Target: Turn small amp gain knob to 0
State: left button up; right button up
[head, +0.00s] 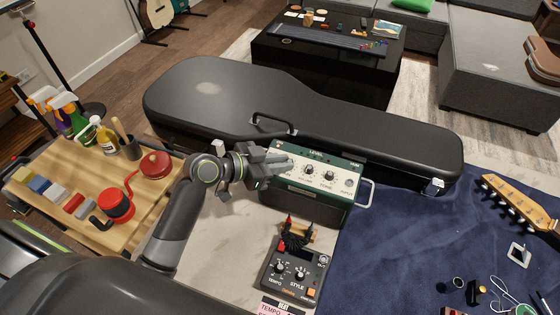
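The small green amp (312,197) stands on the light work surface in front of the black guitar case. Its top panel has light-coloured dials, among them a middle knob (308,170) and another knob (329,175) to its right. The labels are too small to read surely, so I cannot tell which is the gain knob. My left gripper (284,162) reaches in from the left, with its fingertips over the left part of the panel. It hides that part, and whether it touches a knob is unclear. The finger gap cannot be made out. My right gripper is out of view.
The black guitar case (215,97) lies right behind the amp. A pedal (294,272) and a small stand with red-tipped leads (293,231) are in front. A wooden tray with bottles and a red reel (156,164) is at left. Blue cloth (400,240) covers the right.

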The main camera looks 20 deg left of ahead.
pick_arm(q)
grip_shut()
jog(key=shift+s+d+r+n+t+y+p, duration=0.15)
jog(key=shift+n+t+y+p, duration=0.2)
jog(key=shift+n+p, duration=0.2)
jog(key=n+t+y+p, duration=0.1)
jog(key=n+y+p, duration=0.1)
jog(key=y, duration=0.1)
jog(key=shift+s+d+n+t+p, duration=0.15)
jog(key=shift+d+n+t+p, duration=0.1)
jog(key=shift+n+t+p, duration=0.1)
jog(key=shift+n+t+y, duration=0.3)
jog(key=shift+n+y, duration=0.1)
jog(key=shift+y, duration=0.05)
jog(key=shift+f, duration=0.2)
jog(key=o, duration=0.6)
grip_release()
jog(key=shift+o, duration=0.2)
